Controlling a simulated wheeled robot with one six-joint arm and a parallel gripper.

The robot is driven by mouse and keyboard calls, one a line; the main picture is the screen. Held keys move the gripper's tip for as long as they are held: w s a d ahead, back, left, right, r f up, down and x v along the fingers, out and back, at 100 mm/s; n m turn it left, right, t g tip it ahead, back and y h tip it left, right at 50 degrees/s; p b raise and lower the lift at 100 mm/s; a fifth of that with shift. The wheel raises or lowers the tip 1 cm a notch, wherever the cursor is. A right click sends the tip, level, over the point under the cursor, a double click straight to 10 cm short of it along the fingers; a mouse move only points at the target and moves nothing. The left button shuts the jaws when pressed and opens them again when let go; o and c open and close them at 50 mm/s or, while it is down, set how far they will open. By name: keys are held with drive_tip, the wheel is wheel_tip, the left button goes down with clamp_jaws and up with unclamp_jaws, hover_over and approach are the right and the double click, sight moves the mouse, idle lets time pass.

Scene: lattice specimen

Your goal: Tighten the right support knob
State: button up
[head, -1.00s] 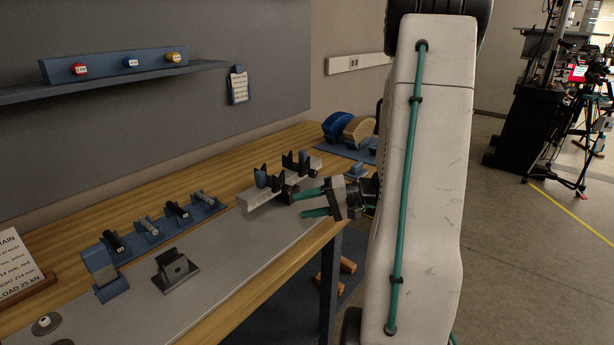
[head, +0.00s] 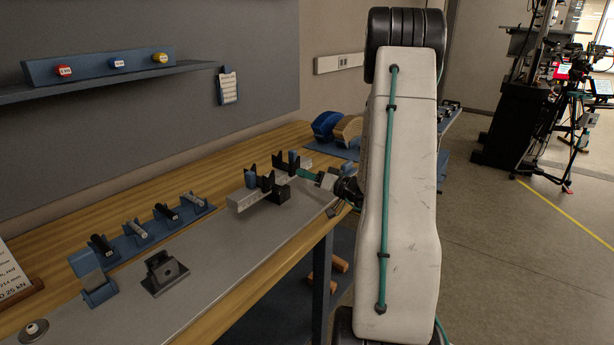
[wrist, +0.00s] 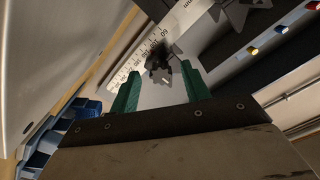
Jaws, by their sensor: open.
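A pale rail (head: 250,199) with a printed scale lies on the bench and carries two dark supports. The left support (head: 262,182) has a dark block-like part (head: 280,194) on its front side. The right support (head: 290,160) stands farther along the rail. My gripper (head: 308,176) is open and empty, with green fingers, just right of the right support. In the wrist view my gripper (wrist: 159,80) faces a dark support part with a small knob (wrist: 164,76), which appears between the fingertips. I cannot tell whether they touch it. The other support (wrist: 240,12) is at the top.
A rack (head: 150,232) with several cylinders, a blue stand (head: 92,278) and a grey bracket (head: 164,271) occupy the bench's left part. Blue and tan rounded items (head: 340,127) stand at the back. The grey mat (head: 230,265) is clear in front of the rail.

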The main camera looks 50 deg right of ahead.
drive_tip(key=shift+w, duration=0.55)
drive_tip(key=shift+a, duration=0.1)
drive_tip(key=c, duration=1)
